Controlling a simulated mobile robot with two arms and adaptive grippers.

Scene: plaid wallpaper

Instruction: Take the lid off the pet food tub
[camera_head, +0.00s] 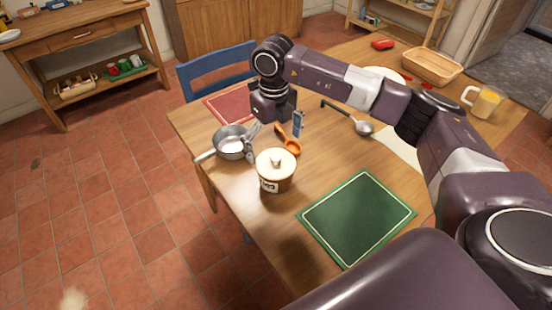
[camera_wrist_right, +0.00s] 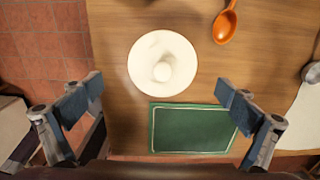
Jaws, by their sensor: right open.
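The pet food tub (camera_head: 270,184) stands upright on the wooden table, brown and white with dark lettering. Its cream lid (camera_head: 264,161) with a round knob sits on top. In the right wrist view the lid (camera_wrist_right: 145,72) is a pale disc with its knob near the middle, and it hides the tub's body. My right gripper (camera_head: 276,127) is open and empty, with its fingers spread wide above the table. In the head view it appears behind the tub; in the wrist view its fingers (camera_wrist_right: 160,106) are apart from the lid. My left gripper is not in view.
A metal saucepan (camera_head: 232,147) stands left of the tub, and an orange spoon (camera_head: 290,145) lies behind it. A green mat (camera_head: 358,217) lies to the right. A ladle (camera_head: 362,128), a wicker basket (camera_head: 432,66) and a mug (camera_head: 485,103) are farther right. A blue chair (camera_head: 217,72) stands behind.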

